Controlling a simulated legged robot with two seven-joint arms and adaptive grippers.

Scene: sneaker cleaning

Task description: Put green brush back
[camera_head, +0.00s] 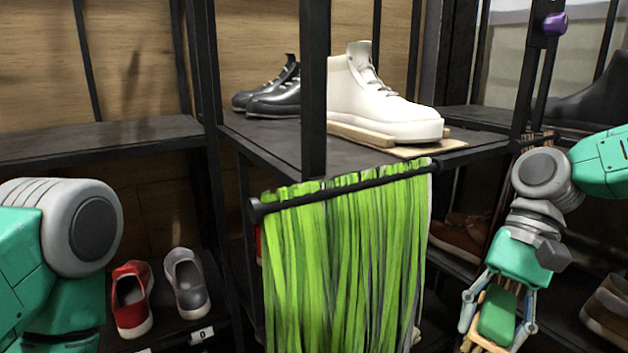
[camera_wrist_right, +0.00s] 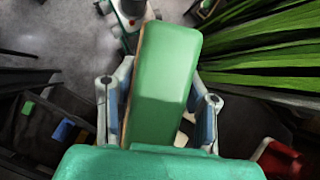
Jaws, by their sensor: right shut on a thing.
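The green brush (camera_head: 497,315) is in my right gripper (camera_head: 495,322) at the lower right of the head view. Its green back is between the two fingers, and a wooden edge shows beneath it. In the right wrist view the brush (camera_wrist_right: 165,80) fills the middle, with a finger of my right gripper (camera_wrist_right: 158,108) on each side. The gripper is shut on it. The bristles are hidden. My left arm shows at the left edge of the head view, but its gripper is out of the picture.
Green strips (camera_head: 345,260) hang from a black bar in front of the shelf. A white high-top (camera_head: 385,100) stands on a wooden board, beside dark shoes (camera_head: 272,95). A purple object (camera_head: 555,24) is on the right post. Red (camera_head: 131,300) and grey shoes (camera_head: 186,285) sit lower left.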

